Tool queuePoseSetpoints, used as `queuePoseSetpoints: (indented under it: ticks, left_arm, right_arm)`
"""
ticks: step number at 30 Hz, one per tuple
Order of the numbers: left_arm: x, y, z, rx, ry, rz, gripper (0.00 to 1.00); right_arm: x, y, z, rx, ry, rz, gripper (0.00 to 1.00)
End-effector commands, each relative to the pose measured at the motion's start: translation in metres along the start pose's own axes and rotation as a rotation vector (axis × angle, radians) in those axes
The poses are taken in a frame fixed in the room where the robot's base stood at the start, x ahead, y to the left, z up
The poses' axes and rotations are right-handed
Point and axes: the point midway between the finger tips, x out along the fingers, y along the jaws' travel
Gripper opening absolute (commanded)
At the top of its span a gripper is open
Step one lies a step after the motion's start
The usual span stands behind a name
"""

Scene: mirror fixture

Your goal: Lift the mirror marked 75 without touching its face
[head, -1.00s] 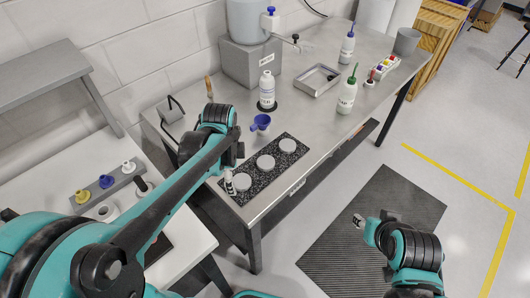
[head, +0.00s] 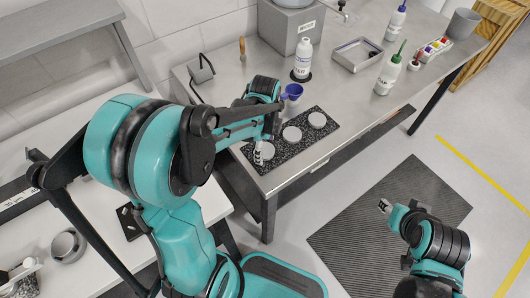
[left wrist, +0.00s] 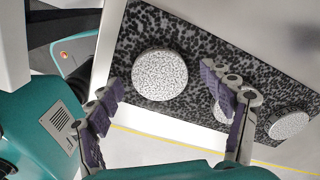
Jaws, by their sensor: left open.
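Three round pale mirrors lie in a row on a black speckled mat (head: 279,149) at the bench's front edge: a near-left one (head: 269,150), a middle one (head: 292,133) and a far-right one (head: 317,120). I cannot read a 75 on any of them. My left gripper (head: 259,154) is open beside the near-left mirror. In the left wrist view its two purple-padded fingers (left wrist: 162,88) stand apart, with a whole mirror (left wrist: 160,74) showing between them. One finger partly hides another mirror. I cannot tell whether they touch anything. My right gripper (head: 385,206) hangs over the floor, away from the bench.
A white bottle (head: 303,60), a shallow tray (head: 357,54), a green-tipped bottle (head: 389,74) and a grey cup (head: 462,23) stand further back. The floor mat (head: 380,235) in front is clear.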

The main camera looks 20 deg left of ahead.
Motion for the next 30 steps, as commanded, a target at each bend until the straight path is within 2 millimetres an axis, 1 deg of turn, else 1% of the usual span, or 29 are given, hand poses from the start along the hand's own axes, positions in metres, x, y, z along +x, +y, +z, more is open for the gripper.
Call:
queuePoseSetpoints:
  ticks: [3,4,10,11,19,23,26,30]
  left_arm:
    - [-0.002,0.0,0.0,0.0,0.0,0.0,0.81]
    - [-0.002,0.0,0.0,0.0,0.0,0.0,0.78]
    - [-0.002,0.0,0.0,0.0,0.0,0.0,0.25]
    - [-0.002,0.0,0.0,0.0,0.0,0.0,0.23]
    - [-0.002,0.0,0.0,0.0,0.0,0.0,0.23]
    - [-0.007,0.0,0.0,0.0,0.0,0.0,0.23]
    - [-0.017,0.0,0.0,0.0,0.0,0.0,0.23]
    - [-0.041,0.0,0.0,-0.001,0.0,0.0,0.23]
  right_arm:
    - [-0.001,0.0,-0.001,0.0,0.0,0.0,0.4]
    - [-0.001,0.0,-0.001,0.0,0.0,0.0,0.4]
    - [-0.001,0.0,-0.001,0.0,0.0,0.0,0.4]
    - [-0.001,0.0,-0.001,0.0,0.0,0.0,0.4]
    - [-0.001,0.0,-0.001,0.0,0.0,0.0,0.4]
    - [-0.004,0.0,-0.003,0.0,0.0,0.0,0.4]
    - [-0.008,0.0,-0.006,0.0,0.0,0.0,0.4]
    - [-0.017,0.0,-0.012,0.0,0.0,0.0,0.4]
